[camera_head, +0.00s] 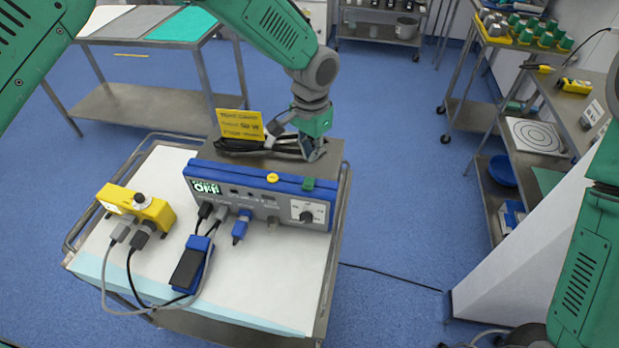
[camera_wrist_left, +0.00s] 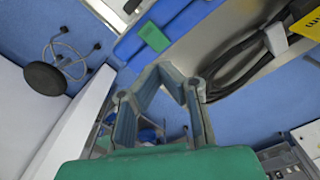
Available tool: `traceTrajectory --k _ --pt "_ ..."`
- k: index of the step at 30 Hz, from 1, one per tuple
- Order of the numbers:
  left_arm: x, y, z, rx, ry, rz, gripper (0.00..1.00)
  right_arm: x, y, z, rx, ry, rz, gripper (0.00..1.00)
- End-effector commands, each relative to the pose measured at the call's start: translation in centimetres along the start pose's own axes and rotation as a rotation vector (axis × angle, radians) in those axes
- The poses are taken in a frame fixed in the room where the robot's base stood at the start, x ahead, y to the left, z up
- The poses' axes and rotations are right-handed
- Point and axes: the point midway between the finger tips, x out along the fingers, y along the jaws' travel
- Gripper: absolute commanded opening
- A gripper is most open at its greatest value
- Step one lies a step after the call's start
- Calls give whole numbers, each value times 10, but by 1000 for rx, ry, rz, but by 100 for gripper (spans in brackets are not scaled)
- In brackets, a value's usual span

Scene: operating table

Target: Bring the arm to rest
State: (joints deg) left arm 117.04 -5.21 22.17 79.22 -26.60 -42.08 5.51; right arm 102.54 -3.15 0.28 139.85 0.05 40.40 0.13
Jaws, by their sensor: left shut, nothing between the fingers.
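My left arm reaches in from the upper left. My left gripper (camera_head: 314,152) hangs over the back right part of the grey and blue control unit (camera_head: 262,193), empty, with its fingers together. In the left wrist view the same gripper (camera_wrist_left: 170,72) shows its fingers meeting near the unit's blue edge and green rocker switch (camera_wrist_left: 153,36). I cannot tell whether the fingertips touch the unit. That green switch (camera_head: 309,184) is also in the head view. Part of my right arm shows at the right edge; its gripper is out of view.
Black cables and a yellow sign (camera_head: 240,123) lie on the unit close to the gripper. A yellow box (camera_head: 135,206) and a blue foot pedal (camera_head: 190,265) share the white-topped cart (camera_head: 255,285). Shelves stand at right; blue floor (camera_head: 390,200) is open between.

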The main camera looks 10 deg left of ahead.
Motion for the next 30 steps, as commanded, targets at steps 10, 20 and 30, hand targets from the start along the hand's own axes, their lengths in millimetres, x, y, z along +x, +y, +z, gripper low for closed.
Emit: traceTrajectory --k 10,20,30 --pt "18 1 15 -9 -3 26 0 0 0 0 1 0 0 51" --pt "146 34 182 -222 0 177 0 0 0 0 0 0 0 51" --pt "164 39 365 -495 -1 85 0 0 0 0 0 0 0 51"
